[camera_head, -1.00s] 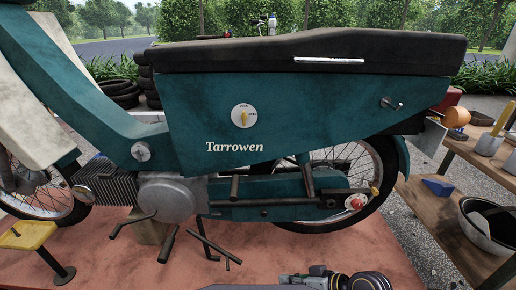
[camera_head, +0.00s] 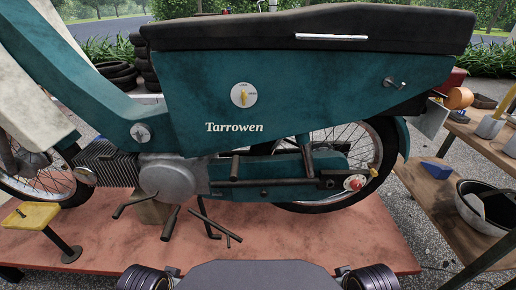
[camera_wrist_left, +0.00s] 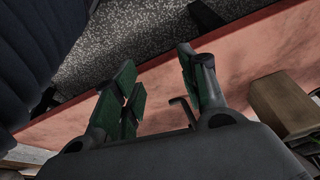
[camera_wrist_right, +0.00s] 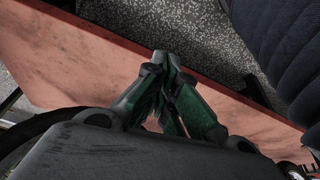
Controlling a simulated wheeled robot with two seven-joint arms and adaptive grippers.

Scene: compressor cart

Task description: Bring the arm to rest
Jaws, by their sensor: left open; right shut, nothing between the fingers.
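My left gripper (camera_wrist_left: 160,90) is open and empty in the left wrist view, its green-padded fingers apart above the red platform edge. My right gripper (camera_wrist_right: 168,75) is shut with nothing in it in the right wrist view, also above the red platform (camera_wrist_right: 90,65). In the head view neither gripper's fingers show; only parts of my own body are at the bottom edge. The teal motorbike (camera_head: 310,100) marked "Tarrowen" stands upright on the red platform (camera_head: 340,235). Its round dial with a yellow lever (camera_head: 244,95) is on the side panel.
A yellow-topped stand (camera_head: 32,215) is at the left. A wooden bench (camera_head: 425,180) at the right holds a blue block (camera_head: 436,168) and a dark bowl (camera_head: 485,207). Stacked tyres (camera_head: 118,75) stand behind. The platform's front right is clear.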

